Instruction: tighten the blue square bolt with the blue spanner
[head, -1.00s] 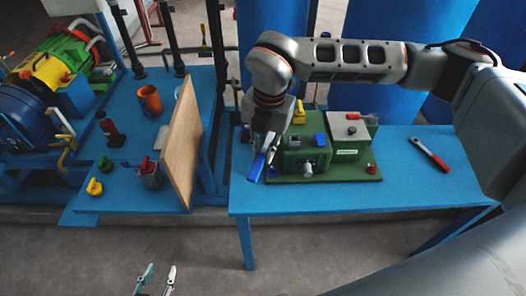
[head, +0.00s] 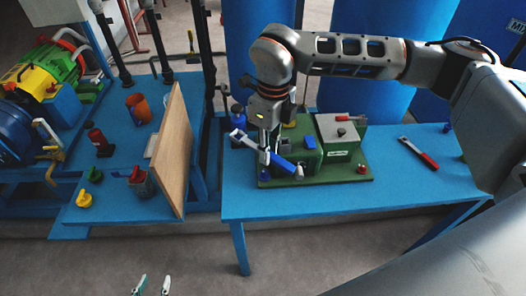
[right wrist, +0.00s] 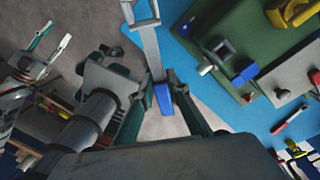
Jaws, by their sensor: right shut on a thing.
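My right gripper (head: 268,153) is shut on the blue spanner above the left part of the green fixture (head: 345,168). The spanner's blue handle (head: 284,165) points to the lower right and its grey head to the upper left. In the right wrist view the fingers hold the spanner near its blue handle (right wrist: 163,98); its grey shaft and jaw (right wrist: 145,30) point away. A blue square piece (head: 309,143), probably the bolt, sits on the fixture and shows in the right wrist view (right wrist: 244,75), apart from the spanner. My left gripper (head: 152,286) is open and empty, low over the floor.
The fixture stands on a blue table (head: 240,205). A red-handled tool (head: 420,153) lies on its right side. A wooden panel (head: 173,150) stands on the left bench, beside an orange cup (head: 138,108) and yellow pieces. Blue tanks stand behind.

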